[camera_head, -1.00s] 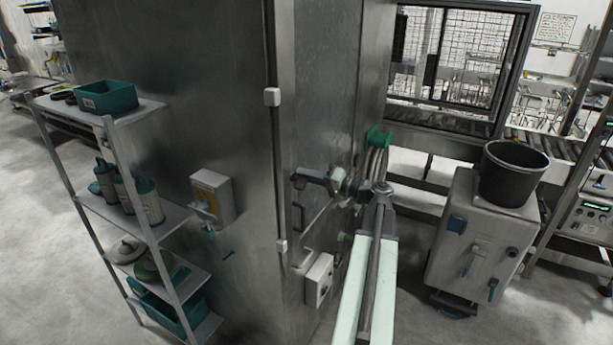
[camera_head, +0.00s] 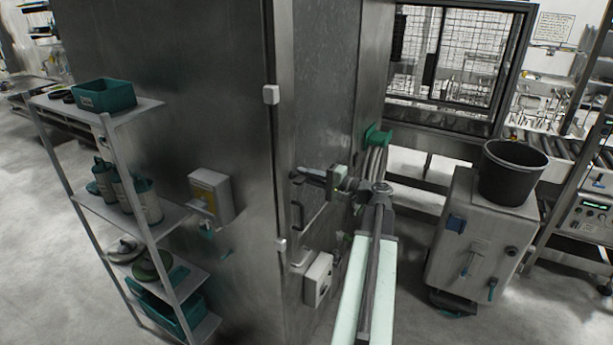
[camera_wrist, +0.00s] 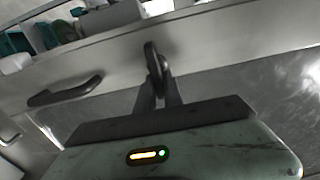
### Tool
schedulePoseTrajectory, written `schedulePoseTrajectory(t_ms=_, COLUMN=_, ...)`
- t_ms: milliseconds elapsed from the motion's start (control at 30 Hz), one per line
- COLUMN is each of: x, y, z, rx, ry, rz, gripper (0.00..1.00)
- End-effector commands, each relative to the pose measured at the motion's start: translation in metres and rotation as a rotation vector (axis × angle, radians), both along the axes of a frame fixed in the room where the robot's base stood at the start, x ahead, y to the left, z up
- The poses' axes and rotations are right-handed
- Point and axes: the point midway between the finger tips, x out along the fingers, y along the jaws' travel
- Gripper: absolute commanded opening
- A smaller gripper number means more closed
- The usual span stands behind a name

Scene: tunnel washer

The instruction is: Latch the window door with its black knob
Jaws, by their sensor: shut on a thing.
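The black knob (camera_wrist: 152,57) shows edge-on in the wrist view, between the tips of my gripper's dark fingers. My gripper (camera_wrist: 159,82) is shut on it. In the head view my gripper (camera_head: 304,176) reaches left to the steel door face (camera_head: 308,125) at the housing's corner, where the knob is too small and covered to make out clearly. A dark bar handle (camera_wrist: 65,92) is left of the knob in the wrist view; it stands upright below my gripper in the head view (camera_head: 297,215). I cannot tell whether the latch is engaged.
A shelf rack (camera_head: 147,104) with teal bins and bottles stands left. A grey cabinet (camera_head: 470,235) carrying a black bucket (camera_head: 513,172) stands right. A small grey box (camera_head: 318,279) juts from the housing below my gripper. Open floor lies at the lower left.

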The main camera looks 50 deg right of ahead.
Motion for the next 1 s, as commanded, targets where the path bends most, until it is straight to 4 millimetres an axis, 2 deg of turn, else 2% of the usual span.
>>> schedulePoseTrajectory(t_ms=267, x=0.001, y=0.003, z=-0.002, rx=-0.003, ry=0.006, rz=0.008, gripper=0.00)
schedulePoseTrajectory(t_ms=300, x=0.001, y=0.003, z=-0.002, rx=-0.003, ry=0.006, rz=0.009, gripper=0.14)
schedulePoseTrajectory(t_ms=367, x=0.001, y=0.003, z=-0.002, rx=-0.002, ry=0.005, rz=0.009, gripper=0.31)
schedulePoseTrajectory(t_ms=400, x=0.001, y=0.003, z=-0.002, rx=-0.002, ry=0.005, rz=0.008, gripper=0.33)
schedulePoseTrajectory(t_ms=733, x=-0.004, y=0.000, z=-0.001, rx=-0.001, ry=0.002, rz=0.003, gripper=0.33)
schedulePoseTrajectory(t_ms=1000, x=-0.053, y=-0.012, z=-0.001, rx=-0.002, ry=0.003, rz=0.001, gripper=0.33)
